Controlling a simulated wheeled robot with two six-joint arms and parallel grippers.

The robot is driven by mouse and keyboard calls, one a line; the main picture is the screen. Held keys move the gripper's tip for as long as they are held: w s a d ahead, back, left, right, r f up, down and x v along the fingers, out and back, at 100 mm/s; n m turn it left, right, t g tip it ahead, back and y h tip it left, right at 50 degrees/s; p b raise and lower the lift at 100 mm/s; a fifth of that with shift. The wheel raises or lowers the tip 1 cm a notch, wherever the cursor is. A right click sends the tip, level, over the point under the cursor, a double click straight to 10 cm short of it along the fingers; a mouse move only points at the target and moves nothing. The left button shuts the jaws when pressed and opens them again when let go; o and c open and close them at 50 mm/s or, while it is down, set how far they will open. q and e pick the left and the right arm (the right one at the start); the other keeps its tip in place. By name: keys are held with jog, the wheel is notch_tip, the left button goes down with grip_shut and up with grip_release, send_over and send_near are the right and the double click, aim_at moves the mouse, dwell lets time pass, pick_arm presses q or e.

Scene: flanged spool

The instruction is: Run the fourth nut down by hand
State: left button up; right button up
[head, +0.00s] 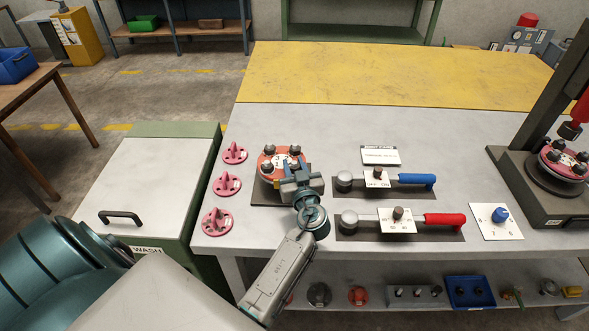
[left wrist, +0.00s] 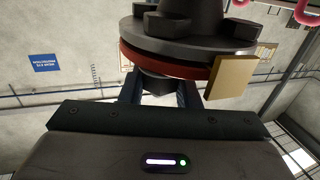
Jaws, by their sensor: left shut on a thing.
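A flanged spool with a red top flange (head: 282,158) stands on a dark plate (head: 264,193) on the grey bench. Three dark nuts show on its flange: back left (head: 267,150), back right (head: 295,149) and front left (head: 267,167). My left gripper (head: 299,178) is over the front right of the flange and hides that spot in the head view. In the left wrist view its fingers (left wrist: 158,92) are shut on a dark nut (left wrist: 158,84) just below the red ring (left wrist: 165,64) in that picture. Whether the nut touches the flange is unclear. My right gripper is not in view.
Three pink flanged parts (head: 227,184) line the bench's left edge. A press (head: 530,190) stands far right. The yellow back strip (head: 390,85) is clear.

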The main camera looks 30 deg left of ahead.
pick_arm(q)
jog(key=shift+s+a+f+m+t+h+b, duration=0.1)
jog(key=shift+m+t+h+b, duration=0.15)
jog(key=shift+m+t+h, duration=0.2)
jog(key=shift+f+m+t+h+b, duration=0.1)
jog(key=shift+m+t+h+b, duration=0.15)
jog(key=shift+m+t+h, duration=0.15)
jog(key=shift+r+m+t+h, duration=0.2)
jog(key=shift+m+t+h, duration=0.6)
jog(key=shift+h, duration=0.35)
jog(key=m+t+h, duration=0.1)
jog(key=m+h, duration=0.1)
jog(key=h, duration=0.1)
jog(key=shift+r+t, duration=0.1)
jog(key=shift+t, duration=0.15)
jog(key=shift+m+t+h+p, duration=0.4)
jog(key=shift+m+h, duration=0.65)
jog(key=shift+h, duration=0.45)
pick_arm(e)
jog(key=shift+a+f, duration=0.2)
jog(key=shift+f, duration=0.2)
pick_arm(q)
jog(key=shift+h, duration=0.3)
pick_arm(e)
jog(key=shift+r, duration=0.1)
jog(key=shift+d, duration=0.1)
